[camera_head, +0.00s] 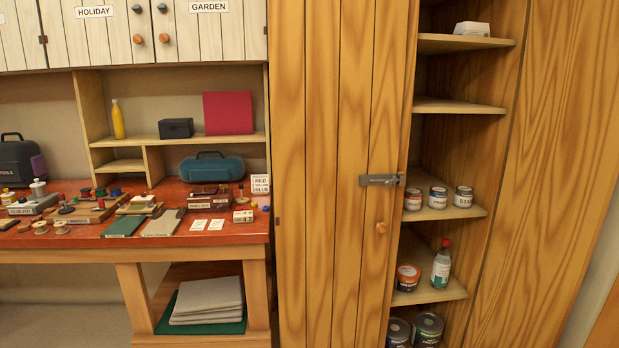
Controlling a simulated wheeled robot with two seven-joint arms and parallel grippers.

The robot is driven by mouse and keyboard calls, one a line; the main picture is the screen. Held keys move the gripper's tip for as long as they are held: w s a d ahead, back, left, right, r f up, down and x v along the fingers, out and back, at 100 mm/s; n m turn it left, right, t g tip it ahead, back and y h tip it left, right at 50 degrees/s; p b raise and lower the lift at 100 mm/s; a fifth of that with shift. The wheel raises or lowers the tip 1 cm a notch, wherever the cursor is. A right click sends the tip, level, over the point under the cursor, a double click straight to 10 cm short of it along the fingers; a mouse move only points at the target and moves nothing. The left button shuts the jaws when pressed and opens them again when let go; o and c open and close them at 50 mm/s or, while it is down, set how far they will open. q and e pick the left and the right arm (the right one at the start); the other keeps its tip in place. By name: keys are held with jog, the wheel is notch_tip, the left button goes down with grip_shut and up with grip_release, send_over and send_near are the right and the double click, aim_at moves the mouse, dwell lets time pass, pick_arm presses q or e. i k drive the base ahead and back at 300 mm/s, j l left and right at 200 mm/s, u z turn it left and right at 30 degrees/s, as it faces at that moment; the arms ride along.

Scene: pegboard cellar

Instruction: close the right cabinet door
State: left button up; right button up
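The tall wooden cabinet's left door (335,120) stands in the middle of the view and looks closed. The wide plain wood panel (560,130) at the far right appears to be the right cabinet door, swung open to the right. No handle shows on it. Neither of my grippers is in view.
The shelves hold small cans (438,197), a bottle with a red cap (441,265), paint tins (428,328) and a white block (472,28). Left of the cabinet is a red-topped workbench (235,228) crowded with small items.

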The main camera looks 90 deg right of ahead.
aim_at(562, 172)
jog(key=l+z, duration=0.15)
jog(key=z, duration=2.55)
